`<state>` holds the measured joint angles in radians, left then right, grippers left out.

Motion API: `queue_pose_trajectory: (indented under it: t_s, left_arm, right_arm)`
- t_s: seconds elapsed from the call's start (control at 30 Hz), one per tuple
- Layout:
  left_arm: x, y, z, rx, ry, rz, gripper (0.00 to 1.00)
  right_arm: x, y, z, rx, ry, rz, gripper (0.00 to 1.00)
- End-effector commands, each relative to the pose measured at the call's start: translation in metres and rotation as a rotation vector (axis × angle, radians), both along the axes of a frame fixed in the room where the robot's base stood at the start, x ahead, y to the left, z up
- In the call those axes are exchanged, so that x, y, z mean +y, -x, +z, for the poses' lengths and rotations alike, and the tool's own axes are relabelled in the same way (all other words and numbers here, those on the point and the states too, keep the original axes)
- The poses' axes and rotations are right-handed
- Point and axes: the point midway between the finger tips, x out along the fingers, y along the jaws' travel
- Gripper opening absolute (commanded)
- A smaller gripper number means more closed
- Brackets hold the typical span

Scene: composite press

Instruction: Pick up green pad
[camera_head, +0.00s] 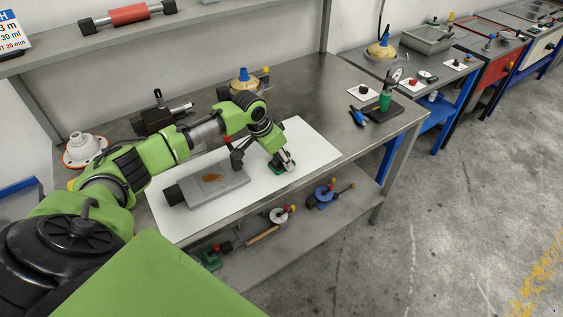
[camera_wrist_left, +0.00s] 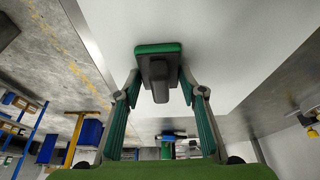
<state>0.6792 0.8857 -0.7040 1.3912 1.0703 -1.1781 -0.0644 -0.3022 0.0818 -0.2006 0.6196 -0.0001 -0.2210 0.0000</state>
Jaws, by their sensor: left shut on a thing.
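The green pad (camera_wrist_left: 158,48) is a flat green plate with a dark grey grip block (camera_wrist_left: 157,75) on it. It is at the white sheet (camera_wrist_left: 205,40); I cannot tell whether it touches the sheet. In the head view the pad (camera_head: 278,170) is mostly hidden under my left gripper (camera_head: 284,161). In the left wrist view my left gripper (camera_wrist_left: 160,76) has its fingers on either side of the grip block and is shut on the pad. My right gripper is not in view.
A grey plate tool with a brown patch (camera_head: 212,178) and dark handle lies on the white sheet (camera_head: 313,148), left of my gripper. A dark clamp-like device (camera_head: 160,117) stands behind. Tools lie on the lower shelf.

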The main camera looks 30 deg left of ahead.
Motion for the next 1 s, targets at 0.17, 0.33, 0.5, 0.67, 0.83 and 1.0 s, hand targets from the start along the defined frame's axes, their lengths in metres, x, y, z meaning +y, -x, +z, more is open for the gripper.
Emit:
queue_pose_trajectory:
  t_s: [0.17, 0.33, 0.5, 0.67, 0.83, 1.0]
  left_arm:
    - [0.0, 0.0, 0.001, -0.001, 0.0, 0.0, 0.15]
    - [0.0, -0.001, 0.009, -0.002, 0.001, 0.0, 0.15]
    - [0.0, -0.001, 0.032, -0.005, 0.001, -0.001, 0.15]
    - [0.005, 0.027, 0.061, -0.003, -0.004, -0.001, 0.15]
    - [0.011, 0.071, 0.094, 0.002, -0.009, 0.0, 0.15]
    - [0.015, 0.108, 0.112, 0.002, -0.007, 0.001, 0.15]
  right_arm:
    - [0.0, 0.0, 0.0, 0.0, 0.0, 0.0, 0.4]
    - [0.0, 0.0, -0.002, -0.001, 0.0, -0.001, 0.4]
    - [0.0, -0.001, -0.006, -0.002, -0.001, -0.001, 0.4]
    - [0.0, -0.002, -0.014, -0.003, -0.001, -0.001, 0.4]
    - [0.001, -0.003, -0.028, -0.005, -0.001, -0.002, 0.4]
    - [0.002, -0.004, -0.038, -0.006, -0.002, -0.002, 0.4]
